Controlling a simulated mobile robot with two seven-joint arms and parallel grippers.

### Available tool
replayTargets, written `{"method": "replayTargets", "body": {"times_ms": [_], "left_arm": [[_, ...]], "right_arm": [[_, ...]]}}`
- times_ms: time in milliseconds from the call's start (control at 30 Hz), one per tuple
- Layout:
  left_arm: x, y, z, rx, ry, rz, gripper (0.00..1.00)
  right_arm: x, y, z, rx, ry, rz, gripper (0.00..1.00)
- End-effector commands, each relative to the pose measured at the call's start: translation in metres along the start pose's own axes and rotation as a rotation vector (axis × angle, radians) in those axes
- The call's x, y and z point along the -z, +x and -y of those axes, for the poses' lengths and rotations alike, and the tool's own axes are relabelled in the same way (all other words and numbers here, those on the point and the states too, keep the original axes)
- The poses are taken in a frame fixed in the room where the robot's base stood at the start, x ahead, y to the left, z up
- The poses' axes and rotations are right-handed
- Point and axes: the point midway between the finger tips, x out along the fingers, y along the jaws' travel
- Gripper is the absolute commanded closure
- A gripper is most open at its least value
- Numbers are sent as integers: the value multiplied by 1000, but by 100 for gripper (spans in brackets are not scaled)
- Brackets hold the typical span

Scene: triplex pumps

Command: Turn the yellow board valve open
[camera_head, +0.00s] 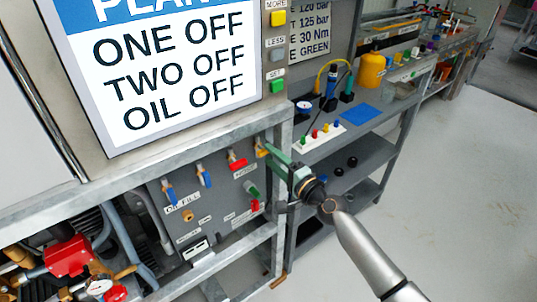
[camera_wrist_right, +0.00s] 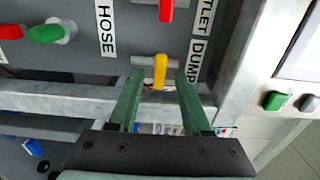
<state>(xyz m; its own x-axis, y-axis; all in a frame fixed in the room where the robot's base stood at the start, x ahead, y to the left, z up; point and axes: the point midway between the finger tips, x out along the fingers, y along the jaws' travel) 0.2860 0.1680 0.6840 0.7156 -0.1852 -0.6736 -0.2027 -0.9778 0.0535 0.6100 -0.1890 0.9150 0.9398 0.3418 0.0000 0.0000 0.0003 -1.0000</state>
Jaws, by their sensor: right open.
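The yellow board valve (camera_head: 261,150) is at the upper right of the grey valve board, by the frame post. In the right wrist view its yellow handle (camera_wrist_right: 160,72) points down the picture, across a short grey pipe body, beside the "DUMP" label. My right gripper (camera_head: 273,155) is open, with its green fingers reaching to the valve. In the right wrist view the gripper (camera_wrist_right: 160,82) has one finger on each side of the yellow handle, with visible gaps. My left gripper is not in view.
A red-handled valve (camera_head: 237,163) and blue-handled valves (camera_head: 204,174) sit left on the same board. A green handle (camera_head: 251,189) is below. The metal frame post (camera_head: 278,125) stands close beside the gripper. A grey bench (camera_head: 375,120) with several items is to the right.

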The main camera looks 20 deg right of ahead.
Motion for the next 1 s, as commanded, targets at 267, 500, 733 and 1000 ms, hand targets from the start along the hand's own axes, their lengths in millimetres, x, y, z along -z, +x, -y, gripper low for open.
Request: {"method": "replayTargets", "body": {"times_ms": [267, 500, 733, 1000], "left_arm": [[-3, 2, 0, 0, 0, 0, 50], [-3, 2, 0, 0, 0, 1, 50], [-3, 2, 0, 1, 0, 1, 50], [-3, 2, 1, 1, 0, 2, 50]], "right_arm": [[0, 19, 0, 0, 1, 0, 51], [0, 20, 0, 0, 0, 0, 51], [0, 19, 0, 0, 0, 0, 74], [0, 19, 0, 0, 0, 0, 100]]}}
